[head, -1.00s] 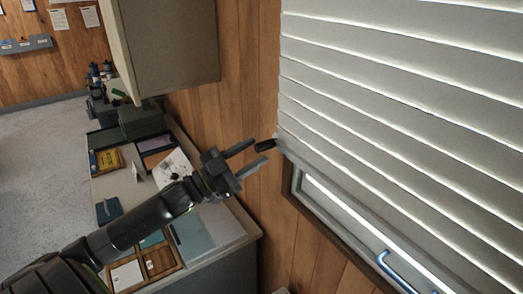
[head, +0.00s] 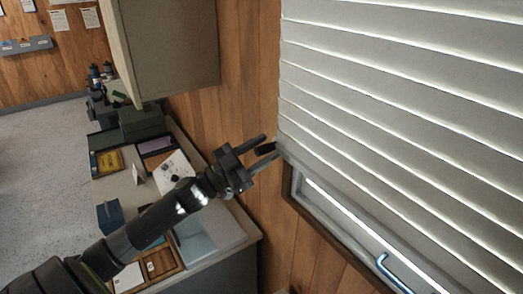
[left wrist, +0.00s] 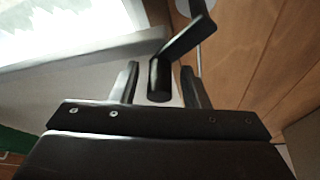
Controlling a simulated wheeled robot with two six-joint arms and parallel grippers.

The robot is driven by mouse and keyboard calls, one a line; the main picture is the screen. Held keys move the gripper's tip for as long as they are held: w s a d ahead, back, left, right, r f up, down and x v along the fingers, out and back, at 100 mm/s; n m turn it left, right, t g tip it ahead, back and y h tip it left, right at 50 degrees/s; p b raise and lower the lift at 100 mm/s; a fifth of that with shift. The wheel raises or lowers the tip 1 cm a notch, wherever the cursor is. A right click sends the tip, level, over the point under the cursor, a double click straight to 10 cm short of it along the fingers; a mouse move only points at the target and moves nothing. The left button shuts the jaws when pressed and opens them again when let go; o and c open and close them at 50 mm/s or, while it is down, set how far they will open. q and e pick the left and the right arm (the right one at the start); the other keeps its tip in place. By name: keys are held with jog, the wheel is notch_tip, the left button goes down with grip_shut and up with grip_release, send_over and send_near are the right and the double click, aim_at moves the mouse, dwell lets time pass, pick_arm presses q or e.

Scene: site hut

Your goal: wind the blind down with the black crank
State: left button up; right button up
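The black crank (head: 266,149) sticks out beside the left edge of the white slatted blind (head: 400,100). My left gripper (head: 269,147) is open, with its fingers on either side of the crank's handle. In the left wrist view the dark handle (left wrist: 158,82) lies between the two fingers (left wrist: 160,86), with a gap visible on its left and a narrower one on its right. The crank's arm (left wrist: 188,38) leads up and right from the handle. The blind covers the upper window, and its bottom edge is above the sill. My right gripper is not in view.
A wall cabinet (head: 170,45) hangs above and left of my left gripper. Below it is a counter (head: 225,232) with trays, papers and boxes. The wood-panelled wall (head: 240,90) is close behind the crank. A blue window handle (head: 390,270) is at lower right.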

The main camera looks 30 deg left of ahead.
pick_arm(q)
jog(key=c, duration=0.8)
jog(key=shift+d+f+m+g+h, duration=0.1)
jog(key=shift+f+m+g+h, duration=0.15)
jog(key=shift+m, duration=0.35)
jog(key=shift+s+d+f+m+g+h+b, duration=0.1)
jog(key=shift+f+m+g+h+b, duration=0.15)
jog(key=shift+m, duration=0.3)
jog(key=shift+d+f+m+g+h+b, duration=0.1)
jog(key=shift+f+m+g+h+b, duration=0.15)
jog(key=shift+m, duration=0.3)
notch_tip(320, 180, down, 3)
jog(key=m+g, duration=0.1)
jog(key=m, duration=0.3)
jog(key=m+g+h+b, duration=0.1)
jog(key=m+g, duration=0.1)
jog(key=m, duration=0.2)
jog(key=shift+s+d+m, duration=0.1)
jog(key=shift+d+m, duration=0.05)
jog(key=shift+m, duration=0.25)
jog(key=shift+a+f+m+g+y+b, duration=0.25)
jog(key=shift+f+m+g, duration=0.25)
jog(key=shift+m, duration=0.5)
jog(key=shift+a+f+m+g+y+b, duration=0.1)
jog(key=shift+f+m+g+b, duration=0.3)
jog(key=shift+m, duration=0.6)
